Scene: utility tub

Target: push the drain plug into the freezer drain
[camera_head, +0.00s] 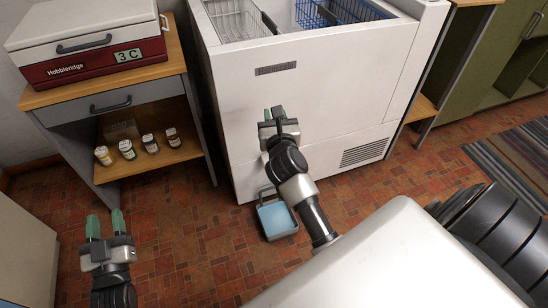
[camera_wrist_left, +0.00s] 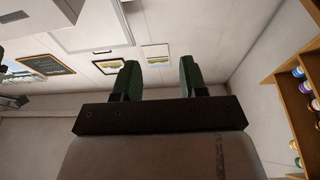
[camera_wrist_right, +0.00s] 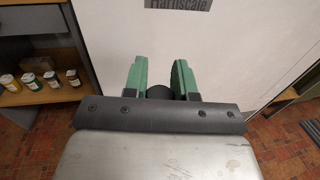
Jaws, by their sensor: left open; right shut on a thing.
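The white chest freezer (camera_head: 340,95) stands ahead, and its front also fills much of the right wrist view (camera_wrist_right: 235,50). My right gripper (camera_head: 274,114) is in front of it; in the right wrist view its green fingers (camera_wrist_right: 160,75) are shut on a round black piece (camera_wrist_right: 159,92), which looks like the drain plug. I cannot tell whether the plug touches the freezer. The drain is not visible; my right arm covers part of the lower front. My left gripper (camera_head: 106,224) is open and empty, low at the left; its fingers (camera_wrist_left: 160,78) are apart.
A wooden cart (camera_head: 120,178) with a cooler box (camera_head: 90,45) and several small jars stands at left. Tiled floor is free between.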

